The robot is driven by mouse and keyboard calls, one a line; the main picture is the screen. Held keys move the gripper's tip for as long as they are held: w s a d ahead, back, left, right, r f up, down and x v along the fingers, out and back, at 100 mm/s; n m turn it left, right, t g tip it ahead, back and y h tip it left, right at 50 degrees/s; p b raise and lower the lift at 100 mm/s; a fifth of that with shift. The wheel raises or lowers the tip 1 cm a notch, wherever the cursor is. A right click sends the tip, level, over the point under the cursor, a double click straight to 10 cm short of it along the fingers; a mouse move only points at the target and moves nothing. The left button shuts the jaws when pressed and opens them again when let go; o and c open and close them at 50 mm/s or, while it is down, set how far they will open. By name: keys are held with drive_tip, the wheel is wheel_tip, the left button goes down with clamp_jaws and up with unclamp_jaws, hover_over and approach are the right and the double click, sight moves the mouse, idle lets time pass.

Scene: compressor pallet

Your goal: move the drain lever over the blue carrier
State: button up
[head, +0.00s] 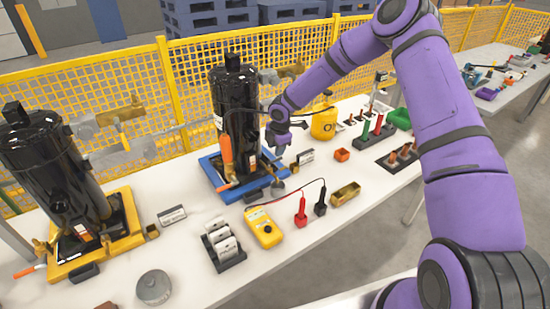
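The blue carrier (207,171) lies on the white table with a tall black compressor (236,105) standing on it. An upright orange handle (227,150) shows at the compressor's front left; it may be the drain lever, but I cannot tell for sure. A small orange-tipped piece (227,187) lies at the carrier's front left edge. My gripper (280,150) is just right of the compressor, above the right side of the carrier. Its fingers are too small and hidden to tell whether they are open, or whether they hold anything.
A yellow carrier (122,242) with another black compressor (50,165) stands left. A yellow multimeter (264,228), a black rack (225,250), a brass tray (345,193) and an orange box (342,155) lie in front and right. Yellow mesh fencing (180,80) runs behind the table.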

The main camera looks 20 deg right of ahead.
sight(274, 161)
drive_tip(key=f, duration=0.4)
drive_tip(key=w+f, duration=0.1)
drive_tip(key=shift+a+f, duration=0.2)
drive_tip(key=shift+f, duration=0.2)
clamp_jaws()
